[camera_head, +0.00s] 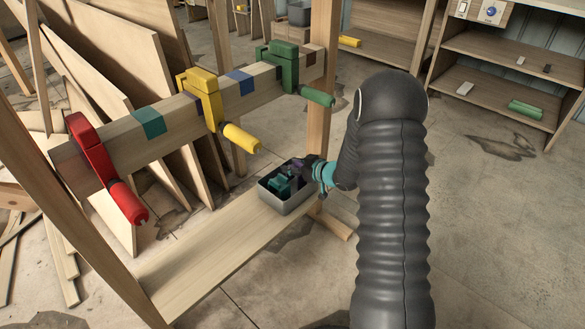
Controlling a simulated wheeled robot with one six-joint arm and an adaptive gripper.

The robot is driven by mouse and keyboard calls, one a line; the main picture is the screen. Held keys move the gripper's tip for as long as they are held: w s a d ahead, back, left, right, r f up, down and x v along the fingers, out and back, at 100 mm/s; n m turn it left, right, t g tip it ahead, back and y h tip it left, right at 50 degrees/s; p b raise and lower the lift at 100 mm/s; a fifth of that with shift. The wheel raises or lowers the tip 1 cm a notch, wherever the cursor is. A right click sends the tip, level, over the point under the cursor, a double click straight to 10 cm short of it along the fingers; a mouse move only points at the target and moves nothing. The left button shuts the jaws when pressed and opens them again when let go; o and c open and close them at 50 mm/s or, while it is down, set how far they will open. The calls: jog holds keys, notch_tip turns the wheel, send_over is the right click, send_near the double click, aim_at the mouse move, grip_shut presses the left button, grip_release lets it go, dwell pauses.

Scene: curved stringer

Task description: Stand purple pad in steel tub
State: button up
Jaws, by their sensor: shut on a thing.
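The steel tub (287,207) is a grey open box at the right end of the low wooden plank. My gripper (290,178) reaches into the tub's opening from the right, with its dark and teal parts over and inside the rim. It is shut on the purple pad (298,163), of which only a small dark purple patch shows near the fingers. The gripper hides most of the pad. I cannot tell whether the pad touches the tub's floor or is upright.
Above the plank (205,262), a beam (170,132) carries a red clamp (92,150), a yellow clamp (203,98) and a green clamp (284,62). A wooden post (322,100) stands behind the tub. Boards lean at the left. Shelves (500,95) stand back right; the right floor is clear.

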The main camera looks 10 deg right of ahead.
jog(key=shift+f, duration=0.25)
jog(key=o, duration=0.9)
jog(key=shift+c, duration=0.2)
